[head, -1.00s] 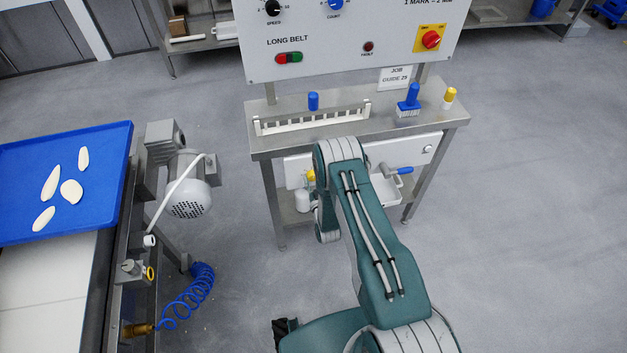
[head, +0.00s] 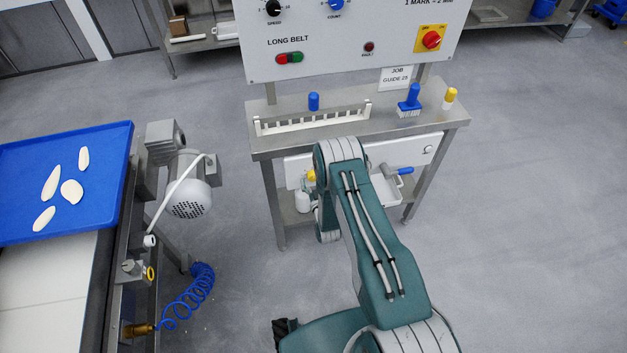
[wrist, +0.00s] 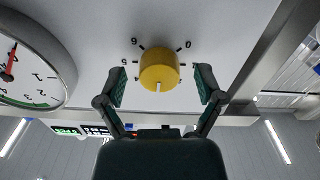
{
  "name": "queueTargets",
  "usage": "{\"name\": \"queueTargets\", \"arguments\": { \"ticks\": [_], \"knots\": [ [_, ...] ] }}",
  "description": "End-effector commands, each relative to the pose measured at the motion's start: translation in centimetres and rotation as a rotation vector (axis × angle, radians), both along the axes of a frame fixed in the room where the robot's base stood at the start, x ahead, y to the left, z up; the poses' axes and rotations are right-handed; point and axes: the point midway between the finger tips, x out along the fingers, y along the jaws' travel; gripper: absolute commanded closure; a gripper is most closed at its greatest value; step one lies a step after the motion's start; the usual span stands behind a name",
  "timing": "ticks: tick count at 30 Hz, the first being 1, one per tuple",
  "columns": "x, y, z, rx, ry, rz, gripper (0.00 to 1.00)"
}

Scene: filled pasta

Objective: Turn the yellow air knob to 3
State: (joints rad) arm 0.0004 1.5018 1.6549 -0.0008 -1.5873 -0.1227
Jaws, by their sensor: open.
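The yellow knob (wrist: 159,70) sits on a pale panel with dark scale marks around it. Its white pointer line shows at the bottom edge, facing down in the wrist view. My gripper (wrist: 160,86) is open, with one finger on each side of the knob and a visible gap on both sides. In the head view a bit of yellow (head: 311,175) shows beside my arm, which hides the gripper.
A round gauge (wrist: 27,62) with a red needle is left of the knob in the wrist view. A steel table (head: 275,146) carries a white toothed rack (head: 312,119) and a blue brush (head: 409,101). A motor (head: 188,185) stands left of my arm.

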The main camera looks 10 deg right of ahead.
Motion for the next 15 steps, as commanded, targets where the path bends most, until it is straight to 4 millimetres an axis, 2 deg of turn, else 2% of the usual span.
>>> {"name": "queueTargets", "arguments": {
  "ticks": [5, 15],
  "knots": [
    [-1.3, 0.0, -0.1, 0.0, 0.003, 0.0, 0.13],
    [-8.3, 0.0, -0.2, -0.001, 0.005, 0.0, 0.13]
  ]
}}
